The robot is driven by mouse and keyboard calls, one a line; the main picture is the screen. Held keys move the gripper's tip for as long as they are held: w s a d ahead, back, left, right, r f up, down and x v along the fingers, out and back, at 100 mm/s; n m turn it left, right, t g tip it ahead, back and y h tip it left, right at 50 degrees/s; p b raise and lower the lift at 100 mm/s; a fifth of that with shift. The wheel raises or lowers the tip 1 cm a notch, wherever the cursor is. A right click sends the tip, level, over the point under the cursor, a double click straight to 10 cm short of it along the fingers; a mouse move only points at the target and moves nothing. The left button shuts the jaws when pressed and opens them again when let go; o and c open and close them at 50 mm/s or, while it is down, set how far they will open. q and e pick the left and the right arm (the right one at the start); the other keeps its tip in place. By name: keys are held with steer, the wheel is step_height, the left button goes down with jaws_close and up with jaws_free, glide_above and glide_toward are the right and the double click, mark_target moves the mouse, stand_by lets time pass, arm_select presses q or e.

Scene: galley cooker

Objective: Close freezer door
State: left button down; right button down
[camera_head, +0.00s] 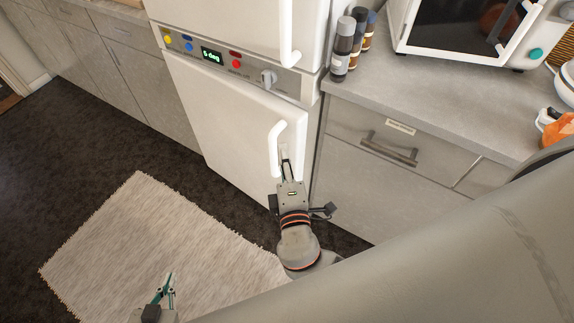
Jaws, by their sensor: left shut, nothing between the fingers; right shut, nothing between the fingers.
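The white freezer door (215,120) is the lower door of the fridge-freezer, below the control panel. Its white curved handle (274,150) is near its right edge. The door looks about flush with the body; I cannot tell whether a small gap is left. My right gripper (285,158) is shut and empty, with its fingertips at the door face just beside the handle's lower end. Whether it touches the door is unclear. My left gripper (167,283) is shut and empty, low over the rug, away from the door.
The control panel (230,62) has a lit display and a knob. The upper door (240,25) is above it. Grey drawers and a counter (430,105) stand right, with bottles (343,48) and a microwave (465,30). A light rug (150,230) covers part of the dark floor.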

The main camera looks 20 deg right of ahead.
mark_target(304, 124)
steer(key=w+d, duration=0.2)
steer(key=w, duration=0.1)
steer(key=w+d, duration=0.1)
steer(key=shift+w+r+p, duration=0.1)
steer(key=shift+w+p, duration=0.1)
steer(key=shift+p, duration=0.2)
steer(key=shift+w+d, duration=0.35)
steer(key=shift+d, duration=0.2)
steer(key=shift+d, duration=0.1)
steer(key=w+d, duration=0.2)
steer(key=d, duration=0.1)
steer(key=w+d, duration=0.1)
steer(key=shift+d+f, duration=0.25)
steer(key=shift+d, duration=0.15)
steer(key=shift+a, duration=0.1)
